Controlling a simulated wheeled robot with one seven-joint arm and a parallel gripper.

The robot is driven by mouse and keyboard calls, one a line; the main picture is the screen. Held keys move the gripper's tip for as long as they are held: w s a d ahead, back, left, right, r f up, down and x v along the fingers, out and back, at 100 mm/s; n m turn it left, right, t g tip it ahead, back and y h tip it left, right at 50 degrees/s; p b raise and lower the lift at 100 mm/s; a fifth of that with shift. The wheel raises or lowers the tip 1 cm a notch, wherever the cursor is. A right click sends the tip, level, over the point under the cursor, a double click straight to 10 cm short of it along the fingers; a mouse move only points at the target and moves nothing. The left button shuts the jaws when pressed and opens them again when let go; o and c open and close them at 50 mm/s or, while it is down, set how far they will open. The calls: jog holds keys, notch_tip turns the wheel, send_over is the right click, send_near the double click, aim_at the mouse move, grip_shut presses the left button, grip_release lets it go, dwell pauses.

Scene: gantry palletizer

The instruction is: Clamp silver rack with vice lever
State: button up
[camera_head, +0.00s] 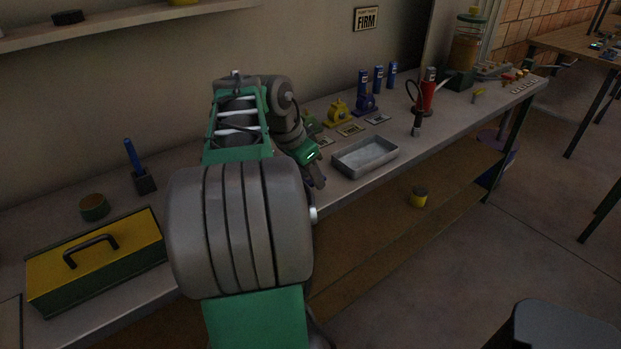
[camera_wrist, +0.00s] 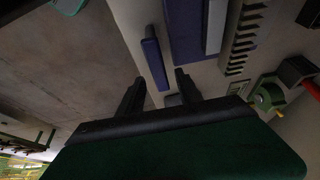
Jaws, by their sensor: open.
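My gripper (camera_wrist: 159,77) is open, with its two dark fingers apart and nothing seen between them. Beyond the fingertips in the wrist view is a blue vice (camera_wrist: 188,30), with a long narrow blue part (camera_wrist: 154,62) beside it that may be its lever or a jaw. A silver toothed rack (camera_wrist: 243,38) lies alongside the vice's blue body. I cannot tell whether the rack is gripped. In the head view, my gripper (camera_head: 318,182) is low over the bench edge, and my arm hides the vice and rack.
The workbench (camera_head: 445,118) holds a grey metal tray (camera_head: 365,156) right of my gripper, and yellow (camera_head: 339,112) and blue (camera_head: 367,101) small devices behind. A yellow-lidded toolbox (camera_head: 98,262) stands at left. A red tool (camera_head: 428,90) stands farther right. Open floor lies in front.

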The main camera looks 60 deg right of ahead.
jog(key=shift+c, duration=0.3)
grip_shut()
dwell(1.1)
